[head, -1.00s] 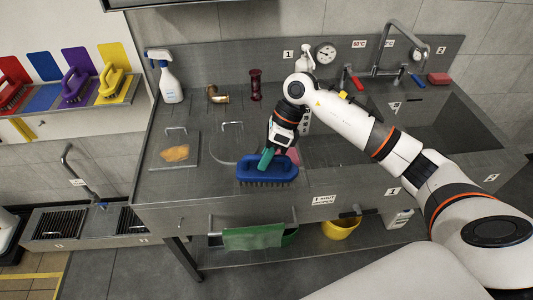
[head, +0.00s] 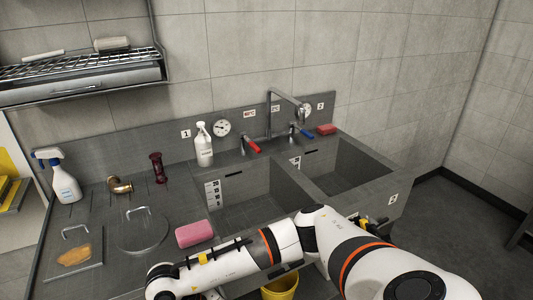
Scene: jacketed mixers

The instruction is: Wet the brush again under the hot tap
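The steel swan-neck tap (head: 268,115) stands at the back of the sink unit, its spout bent to the right. A red lever (head: 252,146) is at its left and a blue lever (head: 307,134) at its right. A left basin (head: 250,190), with level marks on its wall, and a right basin (head: 340,170) lie in front. I see no running water. The blue brush is out of view. My arm crosses the bottom of the picture and hides the left basin's front; neither gripper's fingers show.
A pink sponge or block (head: 195,234) lies left of the left basin, near a round lid (head: 142,232). A white bottle (head: 204,146) and a gauge (head: 222,127) stand behind. A red block (head: 326,129) lies right of the tap. A yellow bucket (head: 281,287) is below.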

